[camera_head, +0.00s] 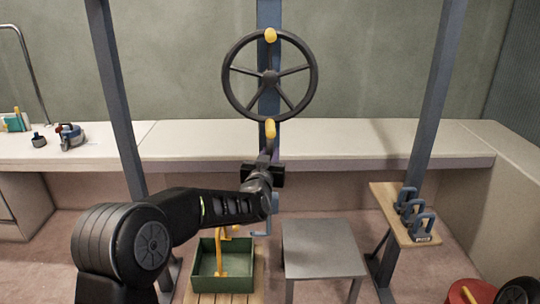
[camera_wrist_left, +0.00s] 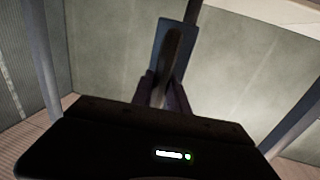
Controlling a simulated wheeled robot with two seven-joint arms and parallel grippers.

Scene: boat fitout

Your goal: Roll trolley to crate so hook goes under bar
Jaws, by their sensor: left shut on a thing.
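The green crate (camera_head: 250,281) stands on a wooden pallet, with a yellow bar piece (camera_head: 219,258) rising above it. A blue-grey hook (camera_head: 268,229) hangs behind my left arm, near the crate's right side; my arm hides its upper part and the trolley cannot be made out. A black handwheel (camera_head: 313,78) is on the blue post, with yellow knobs at its top (camera_head: 270,35) and bottom (camera_head: 270,129). My left gripper (camera_head: 266,156) is shut on the lower knob. The wrist view shows the fingers (camera_wrist_left: 163,92) around a dark, shaded piece. My right gripper is out of view.
A grey table (camera_head: 322,246) stands right of the crate. Blue shackle-like pieces (camera_head: 412,212) sit on a wooden shelf further right. A red round container (camera_head: 470,292) is at lower right. A long bench (camera_head: 200,140) runs behind the frame posts.

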